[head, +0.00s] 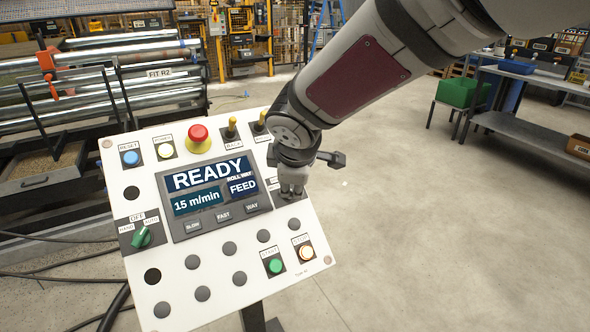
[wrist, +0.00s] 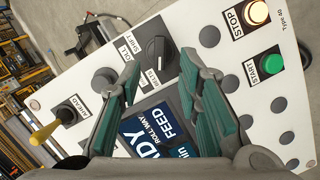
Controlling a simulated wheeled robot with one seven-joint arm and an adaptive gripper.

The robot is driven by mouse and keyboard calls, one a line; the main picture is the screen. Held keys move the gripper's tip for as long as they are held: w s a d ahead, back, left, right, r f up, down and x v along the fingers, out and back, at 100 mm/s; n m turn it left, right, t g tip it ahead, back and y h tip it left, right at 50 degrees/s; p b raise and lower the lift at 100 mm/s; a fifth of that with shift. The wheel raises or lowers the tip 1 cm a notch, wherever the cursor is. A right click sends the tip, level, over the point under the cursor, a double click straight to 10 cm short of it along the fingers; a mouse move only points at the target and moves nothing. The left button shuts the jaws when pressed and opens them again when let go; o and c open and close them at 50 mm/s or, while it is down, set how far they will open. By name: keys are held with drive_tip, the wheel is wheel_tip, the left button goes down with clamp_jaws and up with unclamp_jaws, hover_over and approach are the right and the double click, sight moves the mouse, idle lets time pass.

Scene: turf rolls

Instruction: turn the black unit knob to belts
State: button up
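The black knob (wrist: 157,47) sits on a dark square plate near the top middle of the wrist view. I cannot tell for sure which label the knob points to. My gripper (wrist: 160,78) has its two green-padded fingers spread apart, with nothing between the tips. The knob lies just beyond the tips, and I see no contact. In the head view my gripper (head: 291,188) hangs over the right side of the panel and hides the knob.
The white control panel (head: 215,262) has a READY screen (head: 210,180), a red stop button (head: 198,136), a green-knobbed switch (head: 142,237), and lit START (head: 275,265) and STOP (head: 306,252) buttons. A yellow-tipped lever (wrist: 45,130) stands left in the wrist view. Open floor lies right of the panel.

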drive_tip(key=v, duration=0.6)
drive_tip(key=shift+s+d+r, duration=0.1)
drive_tip(key=s+d+r+m+g+h, duration=0.1)
drive_tip(key=s+d+m+h, duration=0.1)
drive_tip(key=s+d+m, duration=0.5)
drive_tip(key=s+d+r+m+g+h, duration=0.15)
drive_tip(key=s+d, duration=0.25)
drive_tip(key=d, duration=0.7)
drive_tip(key=s+d+f+m+g+y, duration=0.1)
drive_tip(key=s+d+f+m, duration=0.3)
drive_tip(key=s, duration=0.6)
drive_tip(key=s+d+r+m+g+y, duration=0.15)
drive_tip(key=s+m, duration=0.35)
drive_tip(key=s, duration=0.5)
wheel_tip(320, 180, up, 14)
drive_tip(key=t+p, duration=0.2)
drive_tip(key=p, duration=1.1)
drive_tip(key=shift+d, duration=0.35)
drive_tip(key=shift+f+m, duration=0.1)
drive_tip(key=shift+m, duration=0.15)
